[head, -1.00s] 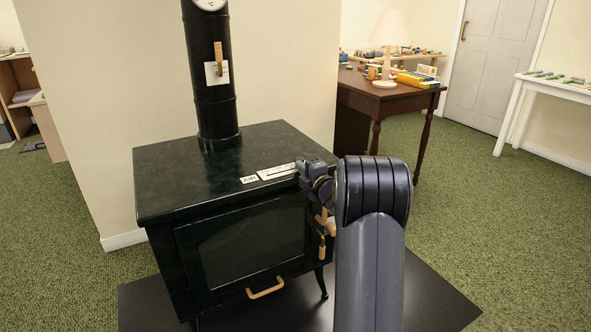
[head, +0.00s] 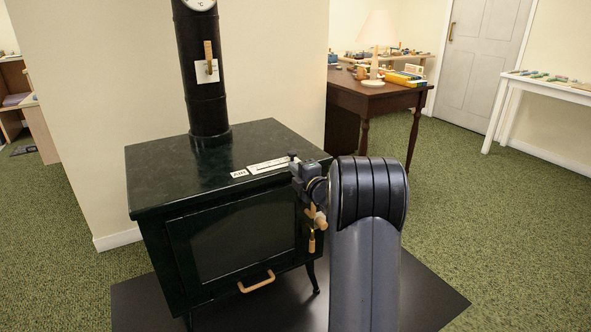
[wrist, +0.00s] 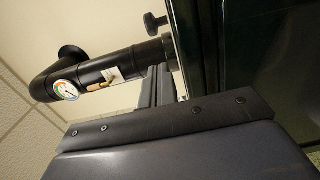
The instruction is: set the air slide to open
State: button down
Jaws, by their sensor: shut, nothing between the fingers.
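The black stove's top (head: 205,160) carries a white "AIR" label (head: 239,174) and, right of it, the pale strip of the air slide (head: 266,165) near the front edge. A small dark knob (head: 293,155) stands at the strip's right end; a black knob (wrist: 153,23) also shows in the wrist view, apart from the grey gripper parts. My gripper (head: 303,176) is shut and empty, close beside the right end of the strip, at the stove's front right corner. Its fingertips are hard to make out. The strip's markings are too small to read.
The flue pipe (head: 206,100) rises behind, with a wooden damper handle (head: 208,57) and a dial (head: 199,4). Wooden handles (head: 316,222) hang below my gripper. A brown desk (head: 385,98) stands behind right.

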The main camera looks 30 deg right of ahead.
jog(key=s+p, duration=0.1)
jog(key=s, duration=0.7)
jog(key=shift+s, duration=0.15)
jog(key=shift+d, duration=0.1)
